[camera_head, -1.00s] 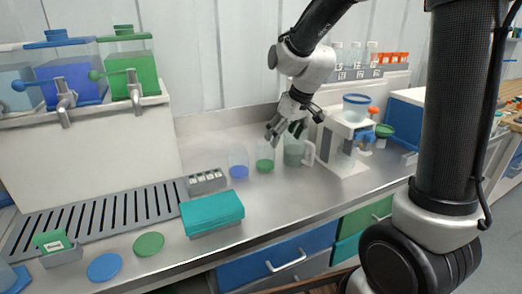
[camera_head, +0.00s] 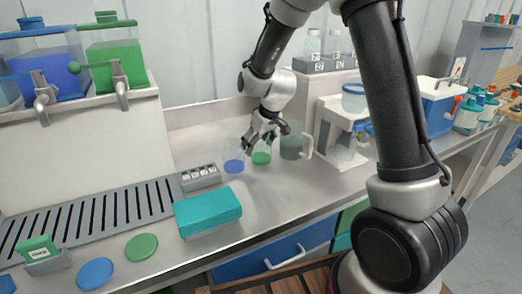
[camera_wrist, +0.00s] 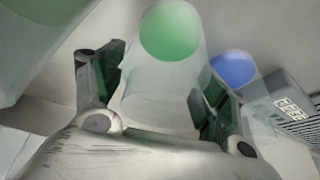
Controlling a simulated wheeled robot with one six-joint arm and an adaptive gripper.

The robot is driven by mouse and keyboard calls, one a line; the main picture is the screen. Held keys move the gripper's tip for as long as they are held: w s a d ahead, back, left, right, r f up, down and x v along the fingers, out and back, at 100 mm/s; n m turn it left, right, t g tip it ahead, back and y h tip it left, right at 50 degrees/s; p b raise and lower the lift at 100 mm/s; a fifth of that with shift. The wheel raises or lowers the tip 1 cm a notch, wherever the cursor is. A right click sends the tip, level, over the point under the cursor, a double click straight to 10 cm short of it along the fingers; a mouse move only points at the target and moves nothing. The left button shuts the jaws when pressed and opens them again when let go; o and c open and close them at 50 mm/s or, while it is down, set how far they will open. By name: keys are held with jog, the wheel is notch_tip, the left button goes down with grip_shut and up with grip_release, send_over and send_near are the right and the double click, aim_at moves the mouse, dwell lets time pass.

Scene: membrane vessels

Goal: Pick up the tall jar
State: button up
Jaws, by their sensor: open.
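A clear jar with a green base (camera_head: 261,157) stands on the steel counter. A similar clear jar with a blue base (camera_head: 234,165) stands just left of it; which one the task calls tall I cannot tell. My gripper (camera_head: 262,136) is open at the green-based jar's upper part. In the wrist view my gripper (camera_wrist: 160,108) has one finger on each side of the green-based jar (camera_wrist: 165,75). The blue-based jar (camera_wrist: 233,70) is partly hidden behind the right finger. Whether the fingers touch the glass I cannot tell.
A greenish jug with a handle (camera_head: 292,147) stands close right of the green-based jar. A white stand (camera_head: 345,160) is further right. A grey labelled block (camera_head: 200,178) and a teal box (camera_head: 208,211) are in front left.

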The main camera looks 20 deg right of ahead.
jog(key=shift+w+f, duration=0.1)
jog(key=shift+f, duration=0.05)
jog(key=c, duration=0.9)
jog(key=shift+o, duration=0.2)
